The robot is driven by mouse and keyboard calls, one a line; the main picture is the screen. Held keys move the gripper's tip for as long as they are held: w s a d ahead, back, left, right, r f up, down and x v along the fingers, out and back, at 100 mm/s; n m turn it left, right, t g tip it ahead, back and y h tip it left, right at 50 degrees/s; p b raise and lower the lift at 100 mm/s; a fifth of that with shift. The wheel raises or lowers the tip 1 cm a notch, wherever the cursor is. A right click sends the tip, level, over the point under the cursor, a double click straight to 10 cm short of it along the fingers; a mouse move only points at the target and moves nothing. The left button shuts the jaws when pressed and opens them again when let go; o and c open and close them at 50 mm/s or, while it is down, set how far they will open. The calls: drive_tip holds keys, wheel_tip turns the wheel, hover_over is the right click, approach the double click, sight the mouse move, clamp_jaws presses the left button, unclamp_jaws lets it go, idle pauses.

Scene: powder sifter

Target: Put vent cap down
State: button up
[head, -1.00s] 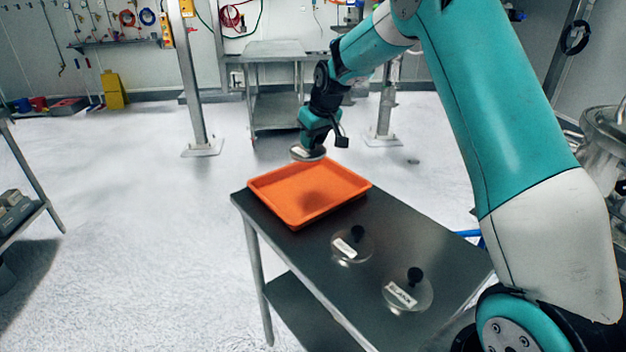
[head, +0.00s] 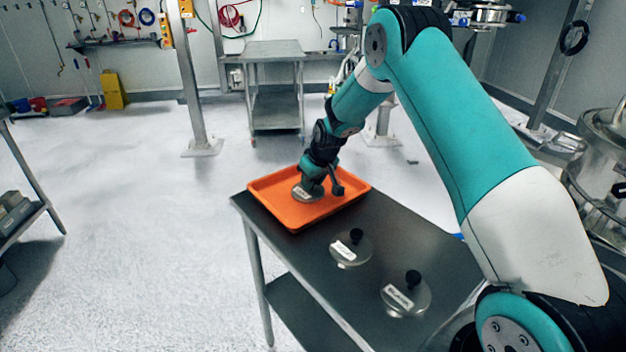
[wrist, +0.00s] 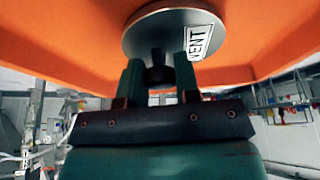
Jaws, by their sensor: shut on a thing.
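The vent cap (head: 303,193) is a round grey metal disc with a white label and a dark knob. In the wrist view the vent cap (wrist: 160,27) shows the word VENT on its label. My gripper (wrist: 158,75) is shut on the knob. In the head view my gripper (head: 311,181) is over the orange tray (head: 328,214), with the cap low inside the tray. I cannot tell whether the cap touches the tray floor.
The tray lies on a dark metal table (head: 400,235). Two more labelled lids with black knobs, a nearer one (head: 415,303) and a farther one (head: 344,258), lie on the table in front of the tray. The rest of the tray is empty.

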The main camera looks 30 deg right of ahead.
drive_tip(key=shift+f, duration=0.2)
drive_tip(key=o, duration=1)
drive_tip(key=shift+r, duration=0.1)
drive_tip(key=shift+s+r, duration=0.1)
drive_tip(key=shift+r, duration=0.3)
drive_tip(key=a+b+v, duration=0.1)
drive_tip(key=v, duration=1)
drive_tip(key=s+a+r+n+y, duration=0.2)
drive_tip(key=s+a+r, duration=0.4)
drive_tip(key=s+a, duration=0.25)
drive_tip(key=s+a+r+n+g, duration=0.1)
drive_tip(key=s+a, duration=0.3)
drive_tip(key=s, duration=0.5)
drive_tip(key=s+a+r+n+g+y, duration=0.1)
drive_tip(key=s+a, duration=0.3)
drive_tip(key=s, duration=0.5)
drive_tip(key=s+a+r+n+g, duration=0.1)
drive_tip(key=s+a, duration=0.3)
drive_tip(key=s, duration=0.6)
drive_tip(key=shift+a+g+y, duration=0.2)
drive_tip(key=shift+g+y, duration=0.1)
drive_tip(key=shift+g, duration=0.4)
